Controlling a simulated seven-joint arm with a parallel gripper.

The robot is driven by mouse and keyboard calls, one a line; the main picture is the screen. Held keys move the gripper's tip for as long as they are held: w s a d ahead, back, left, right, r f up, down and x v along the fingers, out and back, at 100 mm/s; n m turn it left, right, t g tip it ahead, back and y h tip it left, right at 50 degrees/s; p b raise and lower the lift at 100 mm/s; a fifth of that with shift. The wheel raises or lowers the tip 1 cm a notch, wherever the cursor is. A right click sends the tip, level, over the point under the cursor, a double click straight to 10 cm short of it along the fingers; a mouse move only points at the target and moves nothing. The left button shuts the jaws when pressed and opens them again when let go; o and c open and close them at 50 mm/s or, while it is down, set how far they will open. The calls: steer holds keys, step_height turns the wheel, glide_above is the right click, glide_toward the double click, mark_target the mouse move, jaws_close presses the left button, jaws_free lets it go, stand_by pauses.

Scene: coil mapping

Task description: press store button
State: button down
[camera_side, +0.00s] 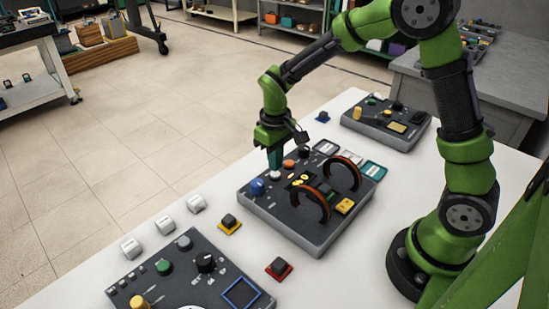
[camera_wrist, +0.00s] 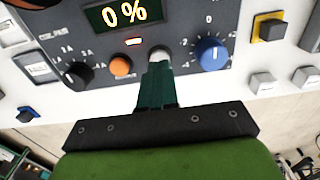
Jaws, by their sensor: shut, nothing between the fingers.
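The dark grey control panel (camera_side: 318,243) stands on the white table. A white round button (camera_wrist: 160,53) sits on it between an orange button (camera_wrist: 120,66) and a blue knob (camera_wrist: 210,54). It also shows in the side view (camera_side: 275,176). I cannot read any label marking it as the store button. My gripper (camera_side: 275,168) points down, shut and empty, with its green fingertips (camera_wrist: 159,66) right at the white button. They partly cover it in the wrist view. I cannot tell whether they touch or press it.
The panel's display (camera_wrist: 128,12) reads 0 %. Two orange-and-black arches (camera_side: 316,204) stand on the panel. A black knob (camera_wrist: 35,68) is beside the orange button. Other panels lie in front (camera_side: 190,275) and behind (camera_side: 385,124). Several loose white blocks (camera_side: 164,225) lie on the table.

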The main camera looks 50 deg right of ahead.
mark_target(275, 173)
steer(key=shift+f, duration=0.1)
steer(key=shift+f, duration=0.8)
stand_by(0.4)
steer(key=shift+r, duration=3.2)
